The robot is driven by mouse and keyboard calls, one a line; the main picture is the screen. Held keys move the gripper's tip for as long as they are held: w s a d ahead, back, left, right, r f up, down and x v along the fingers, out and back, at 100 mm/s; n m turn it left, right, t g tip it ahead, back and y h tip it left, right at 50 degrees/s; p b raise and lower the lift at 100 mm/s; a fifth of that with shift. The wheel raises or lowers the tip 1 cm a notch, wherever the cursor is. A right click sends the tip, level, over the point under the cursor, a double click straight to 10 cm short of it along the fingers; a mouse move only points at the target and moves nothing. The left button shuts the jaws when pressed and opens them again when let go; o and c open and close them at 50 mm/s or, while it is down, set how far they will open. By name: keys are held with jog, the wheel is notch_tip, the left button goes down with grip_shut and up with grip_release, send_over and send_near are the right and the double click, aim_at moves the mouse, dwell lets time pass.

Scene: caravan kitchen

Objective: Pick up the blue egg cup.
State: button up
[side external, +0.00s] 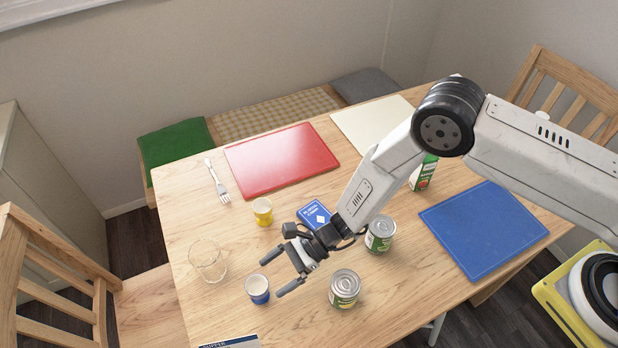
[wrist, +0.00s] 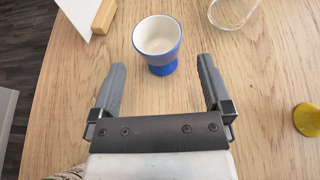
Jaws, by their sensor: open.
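The blue egg cup (side external: 258,290) stands upright on the wooden table, near its front left in the side view. It has a white inside and shows just beyond my fingertips in the wrist view (wrist: 158,44). My gripper (side external: 272,272) is open and empty, its fingers pointing toward the cup. In the wrist view my gripper (wrist: 160,78) has its two fingers spread, with the cup ahead of and between their lines. I cannot tell the exact height of the fingers above the table.
A clear glass (side external: 208,261) stands behind the cup, a yellow egg cup (side external: 263,211) farther back. A white card on a wooden block (wrist: 103,16) is near the cup. Bare table surrounds the cup.

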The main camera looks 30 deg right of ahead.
aim_at(258, 290)
jog(key=shift+x, duration=2.55)
jog(key=shift+r, duration=0.1)
jog(key=c, duration=1.2)
